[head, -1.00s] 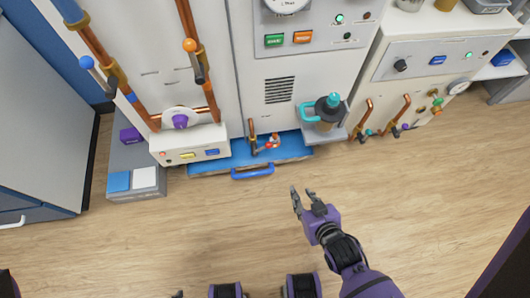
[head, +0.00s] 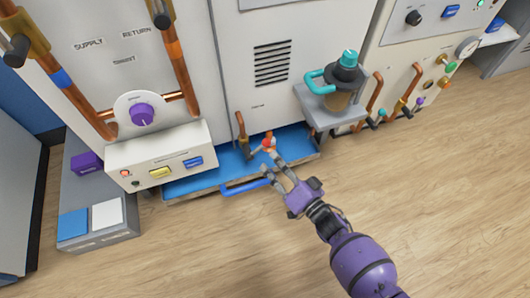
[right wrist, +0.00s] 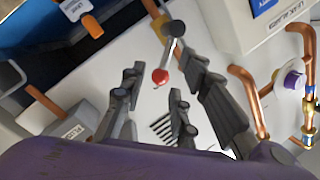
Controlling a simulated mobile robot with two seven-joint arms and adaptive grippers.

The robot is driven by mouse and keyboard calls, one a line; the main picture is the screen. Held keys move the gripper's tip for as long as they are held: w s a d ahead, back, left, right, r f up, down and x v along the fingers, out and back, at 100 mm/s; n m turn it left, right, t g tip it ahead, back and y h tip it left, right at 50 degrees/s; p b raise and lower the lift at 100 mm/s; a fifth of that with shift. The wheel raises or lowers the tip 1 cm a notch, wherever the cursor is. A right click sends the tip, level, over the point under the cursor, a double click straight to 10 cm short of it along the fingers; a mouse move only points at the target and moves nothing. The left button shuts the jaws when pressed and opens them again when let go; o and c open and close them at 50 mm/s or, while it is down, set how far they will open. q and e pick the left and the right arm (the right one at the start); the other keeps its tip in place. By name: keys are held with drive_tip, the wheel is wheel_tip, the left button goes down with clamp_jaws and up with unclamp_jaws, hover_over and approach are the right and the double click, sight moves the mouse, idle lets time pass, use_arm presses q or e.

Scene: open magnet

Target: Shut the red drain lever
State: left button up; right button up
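The red drain lever (head: 268,142) is small and sits low on the cabinet front by a short copper pipe, above the blue tray (head: 205,179). In the right wrist view its red ball end (right wrist: 160,76) shows beside a grey and black stem. My right gripper (head: 278,172) is open and empty, with its fingers pointing at the lever from the front. In the right wrist view the red ball lies between the spread fingers of the gripper (right wrist: 157,88); I cannot tell whether they touch it. My left gripper is not in view.
A teal-lidded jug (head: 344,75) stands on a small grey shelf right of the lever. A white box with buttons (head: 162,161) sticks out on the left. Copper pipes (head: 413,90) stand at the right. The wooden floor in front is clear.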

sight(261, 147)
drive_tip(key=shift+m, duration=0.4)
drive_tip(key=b+x, duration=0.1)
drive_tip(key=x, duration=0.1)
drive_tip(key=b+x, duration=0.1)
drive_tip(key=x, duration=0.2)
drive_tip(key=b+x, duration=0.1)
drive_tip(key=x, duration=0.2)
drive_tip(key=shift+a+r, duration=0.1)
drive_tip(key=shift+r, duration=0.2)
clamp_jaws()
